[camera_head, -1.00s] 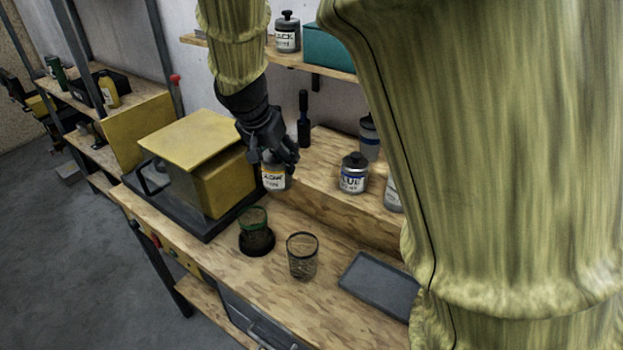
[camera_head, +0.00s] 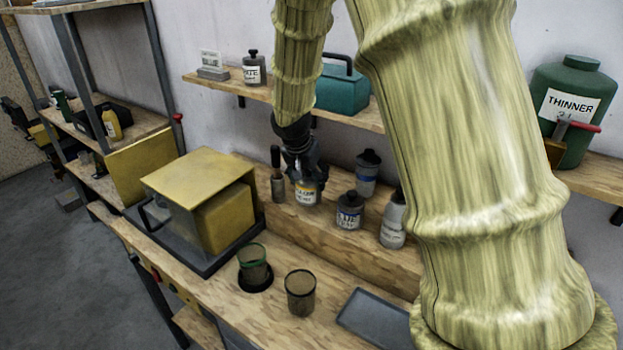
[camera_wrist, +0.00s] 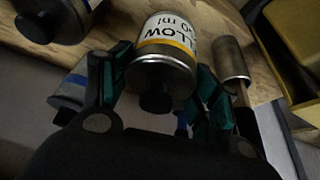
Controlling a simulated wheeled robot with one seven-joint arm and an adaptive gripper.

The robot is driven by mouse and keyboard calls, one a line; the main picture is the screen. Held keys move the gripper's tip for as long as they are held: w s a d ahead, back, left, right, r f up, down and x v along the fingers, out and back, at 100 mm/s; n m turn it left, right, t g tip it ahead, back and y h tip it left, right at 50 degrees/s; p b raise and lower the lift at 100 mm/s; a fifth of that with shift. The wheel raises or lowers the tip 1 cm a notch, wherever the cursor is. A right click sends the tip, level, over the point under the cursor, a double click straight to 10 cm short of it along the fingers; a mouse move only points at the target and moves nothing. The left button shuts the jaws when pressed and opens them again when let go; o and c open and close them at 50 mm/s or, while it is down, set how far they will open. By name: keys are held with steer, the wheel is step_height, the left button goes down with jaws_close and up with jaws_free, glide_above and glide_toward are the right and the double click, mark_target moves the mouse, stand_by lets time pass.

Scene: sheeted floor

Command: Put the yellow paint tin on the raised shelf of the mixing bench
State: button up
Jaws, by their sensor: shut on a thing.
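The yellow paint tin (camera_head: 305,193) is a small metal tin with a white label and yellow band. My gripper (camera_head: 308,178) is shut on it from above, one finger on each side. In the wrist view the tin (camera_wrist: 165,42) sits between the fingers (camera_wrist: 161,82), its label reading "LLOW". The mixing bench's raised shelf (camera_head: 330,246) is the wooden step along the back. The tin is upright over this shelf, left of the blue tin (camera_head: 348,212). I cannot tell whether its base touches the wood.
A dark-handled tool (camera_head: 277,178) stands close left of the tin. A blue-banded container (camera_head: 367,172) and a grey bottle (camera_head: 392,225) stand to the right.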

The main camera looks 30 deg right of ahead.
steer(key=shift+w+d+f, duration=0.1)
steer(key=shift+w+d, duration=0.1)
steer(key=shift+d, duration=0.25)
steer(key=shift+w+d+f, duration=0.1)
steer(key=shift+w+d, duration=0.1)
steer(key=shift+d, duration=0.2)
steer(key=shift+s+a+f+p, duration=0.1)
steer(key=shift+f+p, duration=0.35)
steer(key=shift+p, duration=0.2)
steer(key=shift+f+p, duration=0.4)
steer(key=shift+f, duration=0.8)
steer(key=shift+f, duration=0.1)
steer(key=o, duration=1.7)
steer(key=shift+c, duration=0.2)
steer(key=b+v, duration=0.3)
steer(key=v, duration=0.9)
